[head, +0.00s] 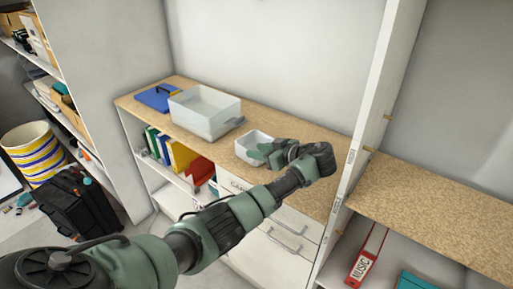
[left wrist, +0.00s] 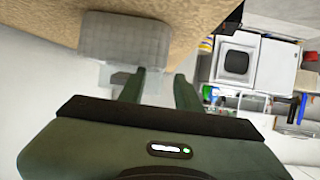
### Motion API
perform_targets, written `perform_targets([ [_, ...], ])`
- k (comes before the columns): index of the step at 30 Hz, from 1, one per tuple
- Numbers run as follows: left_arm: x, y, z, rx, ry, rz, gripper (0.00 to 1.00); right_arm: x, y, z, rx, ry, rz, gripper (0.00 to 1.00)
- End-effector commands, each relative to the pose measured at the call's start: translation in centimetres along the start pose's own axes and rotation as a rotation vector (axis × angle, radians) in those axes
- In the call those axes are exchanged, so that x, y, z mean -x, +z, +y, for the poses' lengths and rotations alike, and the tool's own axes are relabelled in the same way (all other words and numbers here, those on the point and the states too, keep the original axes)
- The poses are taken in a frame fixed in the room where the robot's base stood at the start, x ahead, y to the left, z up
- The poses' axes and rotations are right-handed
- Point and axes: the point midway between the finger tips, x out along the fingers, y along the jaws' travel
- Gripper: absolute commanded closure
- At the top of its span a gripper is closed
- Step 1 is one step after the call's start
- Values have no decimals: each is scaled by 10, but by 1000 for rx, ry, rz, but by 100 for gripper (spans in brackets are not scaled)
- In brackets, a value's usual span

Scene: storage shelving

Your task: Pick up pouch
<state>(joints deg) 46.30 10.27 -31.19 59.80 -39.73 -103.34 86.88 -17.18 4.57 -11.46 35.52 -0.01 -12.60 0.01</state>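I cannot make out a pouch for certain in either view. My left gripper (head: 262,152) is over the wood-topped counter, at a small white open container (head: 242,143) that it partly covers. In the left wrist view its two fingers (left wrist: 160,74) stand apart with nothing seen between them, so it is open. Whether the gripper touches the white container I cannot tell. The container's inside is partly hidden by the gripper. My right gripper is not in view.
A white upright panel (head: 372,110) bounds the counter (head: 310,137) on the right.

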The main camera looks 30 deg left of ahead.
Motion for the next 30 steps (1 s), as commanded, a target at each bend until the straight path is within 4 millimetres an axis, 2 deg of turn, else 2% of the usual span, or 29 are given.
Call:
perform_targets([
  [5,-14,-2,-1,-2,-3,1,66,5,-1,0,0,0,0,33],
  [12,-53,-2,0,-3,-2,1,66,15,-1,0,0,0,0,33],
  [15,-62,-2,0,-1,-1,0,66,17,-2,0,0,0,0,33],
  [23,-66,0,0,0,0,-1,66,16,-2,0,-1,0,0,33],
  [25,-66,0,0,0,0,-1,80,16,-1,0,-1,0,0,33],
  [27,-65,0,0,0,0,-1,100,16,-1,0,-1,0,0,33],
  [30,-65,0,0,0,0,-1,100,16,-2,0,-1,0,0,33],
])
